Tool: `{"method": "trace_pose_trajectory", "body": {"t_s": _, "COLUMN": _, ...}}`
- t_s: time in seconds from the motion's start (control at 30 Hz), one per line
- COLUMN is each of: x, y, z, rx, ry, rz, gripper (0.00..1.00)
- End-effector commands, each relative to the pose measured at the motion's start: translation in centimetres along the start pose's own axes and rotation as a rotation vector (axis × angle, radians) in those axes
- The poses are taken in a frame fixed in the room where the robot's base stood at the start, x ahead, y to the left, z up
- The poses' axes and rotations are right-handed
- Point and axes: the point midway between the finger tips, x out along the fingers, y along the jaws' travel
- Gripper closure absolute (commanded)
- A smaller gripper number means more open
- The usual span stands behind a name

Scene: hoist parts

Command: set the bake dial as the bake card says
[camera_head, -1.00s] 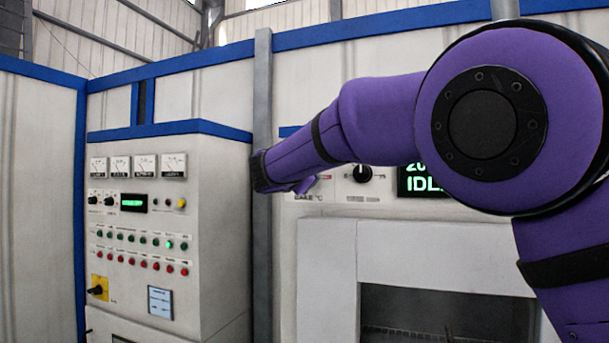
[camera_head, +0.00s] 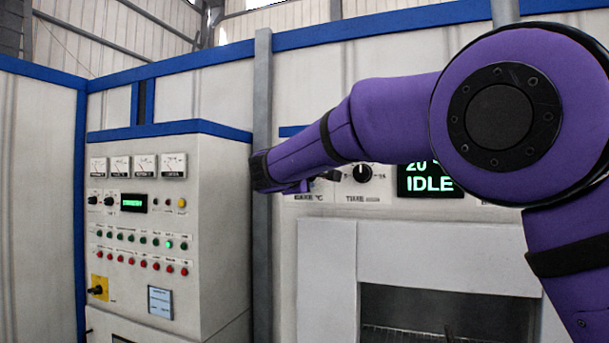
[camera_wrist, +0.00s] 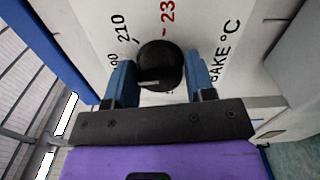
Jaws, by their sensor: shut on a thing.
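The black bake dial (camera_wrist: 160,62) is a round knob on a pale panel in the wrist view, with a white pointer line towards the picture's left. Around it stand the printed marks 210, a partly cut red 23 and "BAKE °C". My gripper (camera_wrist: 160,80) has its blue fingers on both sides of the knob and is shut on it. In the head view my purple arm covers much of the panel there; the fingers are not clear. A small pale card (camera_head: 160,302) is on the left cabinet; its print is too small to read, and I cannot tell if it is the bake card.
A time dial (camera_head: 362,172) and a green-lettered display (camera_head: 430,180) reading 20 and IDLE are to the right of the bake label. The oven opening (camera_head: 440,320) is below. A control cabinet (camera_head: 215,220) with meters, lamps and buttons stands left, beside a grey post (camera_head: 263,110).

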Motion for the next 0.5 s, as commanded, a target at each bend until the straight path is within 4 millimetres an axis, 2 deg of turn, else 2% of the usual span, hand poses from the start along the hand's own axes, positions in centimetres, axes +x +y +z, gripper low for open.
{"method": "trace_pose_trajectory", "body": {"t_s": 0.5, "x": -0.03, "y": -0.13, "z": -0.08, "rx": 0.067, "ry": 0.001, "rz": -0.002, "gripper": 0.74}}
